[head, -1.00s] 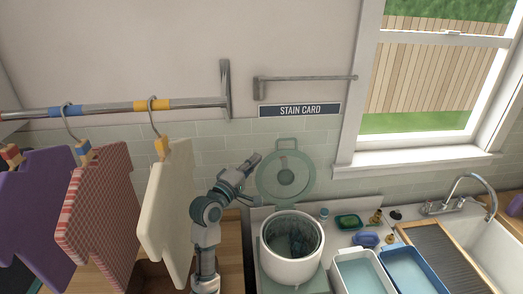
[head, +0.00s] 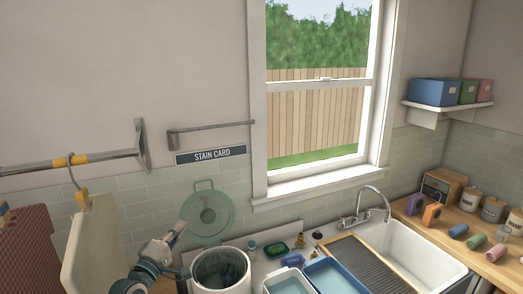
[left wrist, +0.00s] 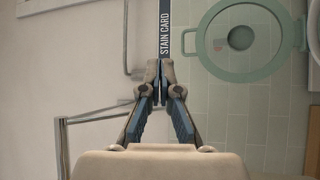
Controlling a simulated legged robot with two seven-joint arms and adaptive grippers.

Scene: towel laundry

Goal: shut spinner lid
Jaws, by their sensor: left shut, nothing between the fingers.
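The spinner (head: 221,270) is a white round tub on the counter with its open mouth facing up and dark contents inside. Its translucent green lid (head: 207,215) stands upright, open, behind the tub against the tiled wall. The lid also shows in the left wrist view (left wrist: 242,38), at the upper right. My left gripper (head: 176,229) is just left of the lid in the head view, apart from it. In the left wrist view its fingers (left wrist: 160,75) are shut together with nothing between them. My right gripper is not in view.
A cream towel (head: 91,250) hangs from the rail (head: 110,157) close left of my left arm. Right of the spinner are a white basin (head: 288,281), a blue basin (head: 335,276) and the sink (head: 408,253). A wall bar (head: 210,128) is above the lid.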

